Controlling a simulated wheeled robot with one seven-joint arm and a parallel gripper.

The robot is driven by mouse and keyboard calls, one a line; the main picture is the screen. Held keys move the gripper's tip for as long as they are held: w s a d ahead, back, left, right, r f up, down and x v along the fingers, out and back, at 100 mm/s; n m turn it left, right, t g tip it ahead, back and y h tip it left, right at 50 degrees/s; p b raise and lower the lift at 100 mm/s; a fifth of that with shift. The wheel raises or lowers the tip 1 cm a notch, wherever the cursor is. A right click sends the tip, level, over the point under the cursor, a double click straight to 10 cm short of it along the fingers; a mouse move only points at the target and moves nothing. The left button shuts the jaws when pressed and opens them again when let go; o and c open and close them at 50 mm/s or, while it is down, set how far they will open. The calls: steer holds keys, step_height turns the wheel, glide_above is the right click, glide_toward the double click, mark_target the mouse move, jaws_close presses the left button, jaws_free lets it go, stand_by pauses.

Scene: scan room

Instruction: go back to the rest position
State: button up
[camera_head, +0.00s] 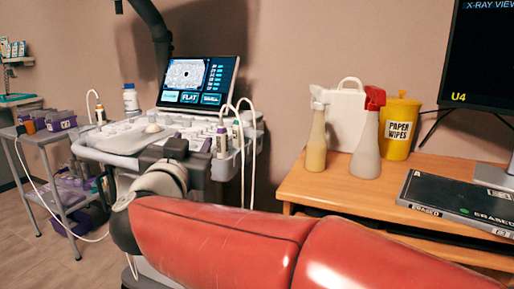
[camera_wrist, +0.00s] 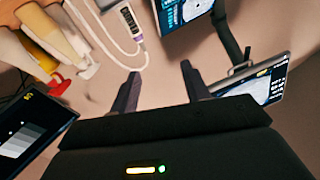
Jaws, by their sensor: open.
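My gripper (camera_wrist: 161,80) shows in the wrist view with its two dark fingers spread apart. Nothing is between the fingers. Beyond them are a pale wall and, higher up, a white probe (camera_wrist: 130,22) with a looping cable, apart from the fingers. I cannot make out the fingers in the head view. A dark block and a pale rounded part stand in front of the ultrasound console (camera_head: 125,140) there; I cannot tell whether they belong to my arm.
A trolley (camera_head: 50,140) stands left.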

steer(key=s+d+f+n+g, duration=0.1)
steer(key=s+d+f+g, duration=0.6)
steer(key=s+d+f, duration=0.3)
steer(key=s+d+f+n+g+y, duration=0.1)
steer(key=s+d+f+g, duration=0.6)
steer(key=d+f, duration=0.8)
steer(key=s+d, duration=0.3)
steer(key=shift+s+f, duration=0.25)
steer(key=shift+s, duration=0.15)
steer(key=shift+d, duration=0.1)
